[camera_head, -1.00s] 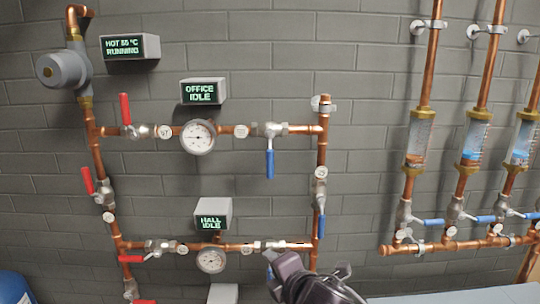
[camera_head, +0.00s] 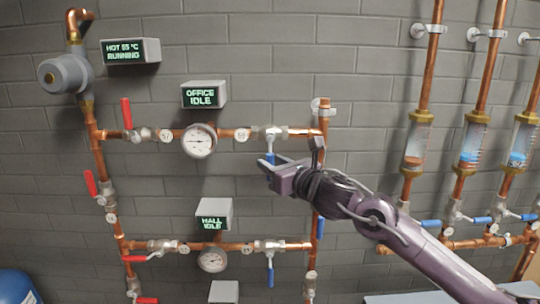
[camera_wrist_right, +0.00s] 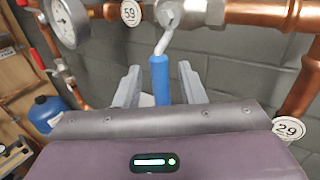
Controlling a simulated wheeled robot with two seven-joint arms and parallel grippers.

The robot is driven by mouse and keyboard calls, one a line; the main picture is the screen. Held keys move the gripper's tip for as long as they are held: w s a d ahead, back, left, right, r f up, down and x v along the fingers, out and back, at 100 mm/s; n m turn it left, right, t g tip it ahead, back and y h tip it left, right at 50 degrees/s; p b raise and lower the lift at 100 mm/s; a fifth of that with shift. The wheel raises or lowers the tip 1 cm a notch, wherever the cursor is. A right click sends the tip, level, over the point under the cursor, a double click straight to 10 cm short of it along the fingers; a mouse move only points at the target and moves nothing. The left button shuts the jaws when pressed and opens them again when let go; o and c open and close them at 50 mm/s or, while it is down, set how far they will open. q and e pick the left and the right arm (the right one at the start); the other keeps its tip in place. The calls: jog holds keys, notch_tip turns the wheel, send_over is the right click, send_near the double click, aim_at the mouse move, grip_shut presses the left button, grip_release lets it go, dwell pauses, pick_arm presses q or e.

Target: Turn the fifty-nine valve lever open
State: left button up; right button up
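The blue lever of the valve beside the 59 tag hangs down in the right wrist view (camera_wrist_right: 160,80); its 59 tag (camera_wrist_right: 130,13) is just left of the valve body (camera_wrist_right: 185,12). My right gripper also shows in the wrist view (camera_wrist_right: 160,88), open, with one finger on each side of the blue lever. I cannot tell whether either finger touches it. My left gripper is not in view.
The gauge (camera_head: 199,140) is left of the valve, and a vertical copper pipe (camera_head: 323,125) is close on its right. Below is the HALL pipe with another hanging blue lever (camera_head: 270,275). Glass flow tubes (camera_head: 417,143) stand farther right. The OFFICE display (camera_head: 202,95) reads IDLE.

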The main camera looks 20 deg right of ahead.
jog(key=shift+x, duration=0.9)
grip_shut()
